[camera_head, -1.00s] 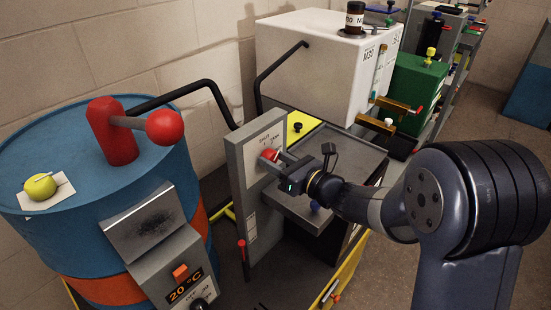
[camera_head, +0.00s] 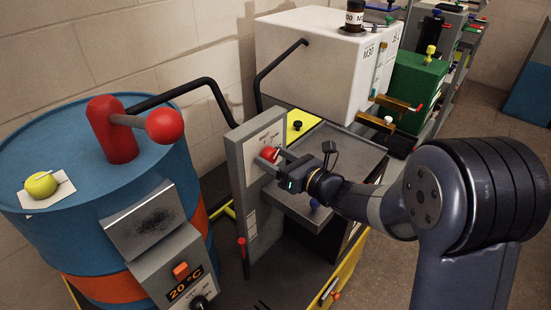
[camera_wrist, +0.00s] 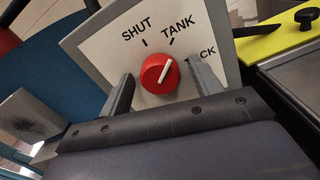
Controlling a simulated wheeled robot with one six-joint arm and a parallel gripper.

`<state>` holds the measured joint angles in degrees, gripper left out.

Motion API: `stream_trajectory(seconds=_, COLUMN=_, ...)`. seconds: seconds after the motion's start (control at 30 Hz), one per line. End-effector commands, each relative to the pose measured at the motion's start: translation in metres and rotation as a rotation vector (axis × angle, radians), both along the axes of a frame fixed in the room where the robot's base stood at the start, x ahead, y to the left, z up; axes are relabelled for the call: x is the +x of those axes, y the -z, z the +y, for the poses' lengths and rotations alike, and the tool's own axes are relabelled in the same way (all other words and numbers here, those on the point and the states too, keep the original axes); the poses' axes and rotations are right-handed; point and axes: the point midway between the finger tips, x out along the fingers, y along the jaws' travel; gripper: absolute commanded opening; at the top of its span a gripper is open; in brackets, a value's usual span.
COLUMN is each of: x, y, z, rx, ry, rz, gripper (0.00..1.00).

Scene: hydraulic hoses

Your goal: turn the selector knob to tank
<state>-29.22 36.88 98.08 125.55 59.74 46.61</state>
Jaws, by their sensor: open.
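The red selector knob (camera_wrist: 160,73) with a white pointer line sits on a pale label plate (camera_wrist: 100,42) marked SHUT, TANK and a third word partly hidden by a finger. The pointer leans up and to the right, roughly toward the TANK mark (camera_wrist: 171,41). In the head view the knob (camera_head: 268,153) is on an upright grey panel (camera_head: 240,175). My gripper (camera_wrist: 160,67) is open, one finger on each side of the knob, with visible gaps. In the head view my gripper (camera_head: 279,158) reaches the knob from the right, and its fingers partly cover it.
A blue drum (camera_head: 60,240) with a red-handled fitting (camera_head: 112,140) stands left of the panel. A grey tray (camera_head: 345,150) lies close by on the right. A white tank (camera_head: 310,65) and a black hose (camera_head: 195,88) are behind. Open floor lies at right.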

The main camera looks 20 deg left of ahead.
Motion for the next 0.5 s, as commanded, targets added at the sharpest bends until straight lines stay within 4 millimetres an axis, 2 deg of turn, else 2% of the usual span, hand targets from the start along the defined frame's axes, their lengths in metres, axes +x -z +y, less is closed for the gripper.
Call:
stream_trajectory(seconds=0.13, x=0.000, y=0.000, z=-0.003, rx=0.001, ry=0.001, rz=0.000, gripper=0.61)
stream_trajectory(seconds=0.23, x=-0.002, y=0.000, z=-0.012, rx=0.000, ry=0.003, rz=0.000, gripper=0.61)
stream_trajectory(seconds=0.5, x=-0.017, y=0.000, z=-0.064, rx=0.000, ry=0.005, rz=0.000, gripper=0.61)
